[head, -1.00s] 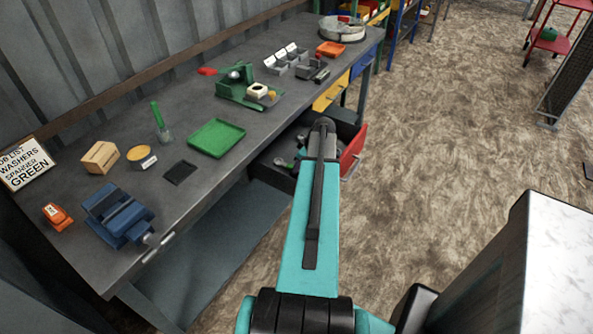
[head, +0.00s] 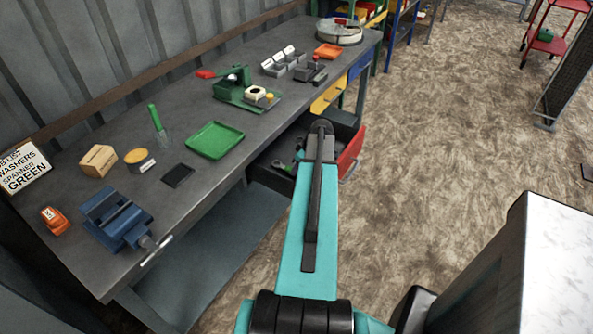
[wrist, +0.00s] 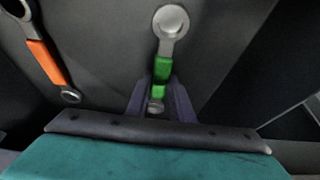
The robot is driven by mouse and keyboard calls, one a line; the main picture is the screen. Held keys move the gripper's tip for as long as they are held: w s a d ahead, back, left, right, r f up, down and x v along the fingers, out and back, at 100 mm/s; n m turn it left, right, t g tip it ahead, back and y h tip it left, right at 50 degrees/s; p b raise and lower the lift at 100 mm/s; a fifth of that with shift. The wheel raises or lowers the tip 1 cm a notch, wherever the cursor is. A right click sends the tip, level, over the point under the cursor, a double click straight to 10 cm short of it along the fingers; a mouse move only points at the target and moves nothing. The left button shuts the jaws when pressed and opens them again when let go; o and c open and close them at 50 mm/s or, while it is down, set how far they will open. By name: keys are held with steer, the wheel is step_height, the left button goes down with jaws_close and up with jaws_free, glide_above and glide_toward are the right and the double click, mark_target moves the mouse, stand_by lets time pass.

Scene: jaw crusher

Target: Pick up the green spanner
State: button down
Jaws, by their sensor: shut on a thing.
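The green spanner (wrist: 163,68) shows in the wrist view, with a grey metal ring end at the top and a green handle. My gripper (wrist: 159,92) is shut on its green handle, with one finger on each side. The spanner's lower end shows between the fingers. It is over the dark drawer floor; I cannot tell whether it is touching it.
An orange-handled spanner (wrist: 45,62) lies to the left in the drawer. The open drawer has a red front (head: 351,152) and sits under the grey workbench (head: 232,150). A green tray (head: 214,140) and blue vise (head: 117,220) stand on the bench.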

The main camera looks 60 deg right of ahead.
steer(key=shift+r, duration=0.15)
steer(key=shift+r+b, duration=0.4)
steer(key=s+b, duration=0.1)
steer(key=s, duration=0.3)
steer(key=shift+s+f+b, duration=0.1)
steer(key=shift+s+b, duration=0.15)
steer(key=shift+b, duration=0.1)
step_height(320, 180, up, 14)
steer(key=b, duration=0.1)
steer(key=shift+w+b, duration=0.25)
steer(key=shift+b, duration=0.05)
